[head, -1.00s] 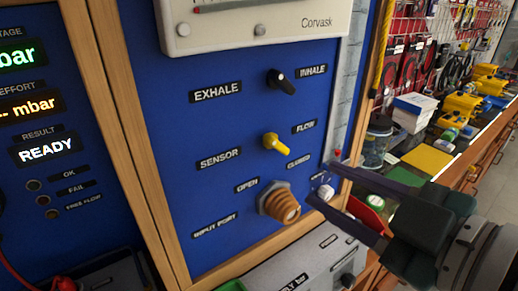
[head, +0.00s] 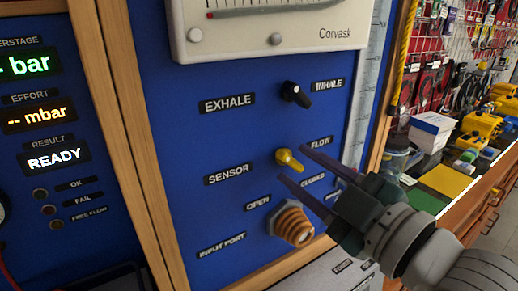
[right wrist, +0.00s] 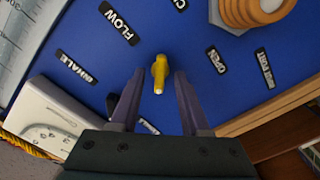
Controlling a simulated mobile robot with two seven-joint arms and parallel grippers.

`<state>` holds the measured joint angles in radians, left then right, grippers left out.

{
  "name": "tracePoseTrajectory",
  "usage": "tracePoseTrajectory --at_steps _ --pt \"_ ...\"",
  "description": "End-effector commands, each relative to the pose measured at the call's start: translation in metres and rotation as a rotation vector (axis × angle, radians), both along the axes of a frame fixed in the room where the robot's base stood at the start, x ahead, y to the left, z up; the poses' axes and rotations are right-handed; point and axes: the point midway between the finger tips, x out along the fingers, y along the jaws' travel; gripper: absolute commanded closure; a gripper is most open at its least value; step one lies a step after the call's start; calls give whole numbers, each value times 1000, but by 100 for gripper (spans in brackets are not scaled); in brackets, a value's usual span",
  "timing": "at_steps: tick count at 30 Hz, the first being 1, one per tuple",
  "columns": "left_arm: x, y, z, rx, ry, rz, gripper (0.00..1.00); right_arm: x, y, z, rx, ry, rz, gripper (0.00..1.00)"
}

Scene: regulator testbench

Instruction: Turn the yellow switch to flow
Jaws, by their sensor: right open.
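The yellow switch (head: 289,160) is on the blue panel (head: 225,135), between the SENSOR label (head: 229,175) on the left and the FLOW (head: 319,143) and CLOSED (head: 313,179) labels on the right. In the head view its lever slants down to the right; I cannot tell its exact setting. My right gripper (head: 293,164) is open, its fingertips near the switch on its right side. In the right wrist view the switch (right wrist: 159,72) shows between the two open fingers (right wrist: 159,80), with gaps on both sides. My left gripper is not in view.
A black knob (head: 295,94) sits above, and a ribbed brown input port (head: 293,224) sits below, close to my right gripper. A white gauge box (head: 230,30) is at the top. A wooden post (head: 128,130) stands left. A cluttered bench is at the right.

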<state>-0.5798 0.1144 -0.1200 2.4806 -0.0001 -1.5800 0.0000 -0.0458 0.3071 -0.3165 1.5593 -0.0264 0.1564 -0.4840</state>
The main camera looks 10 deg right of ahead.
Motion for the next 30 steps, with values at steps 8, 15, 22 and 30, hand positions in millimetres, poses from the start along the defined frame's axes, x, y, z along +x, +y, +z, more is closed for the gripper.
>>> tracePoseTrajectory --at_steps 8,15,22,30 --pt "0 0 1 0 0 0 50 4 2 0 1 0 1 54" --pt "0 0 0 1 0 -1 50 4 2 0 1 1 1 73" --pt "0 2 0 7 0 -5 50 4 2 0 1 1 1 99" --pt "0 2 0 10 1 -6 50 4 2 0 1 1 1 100"
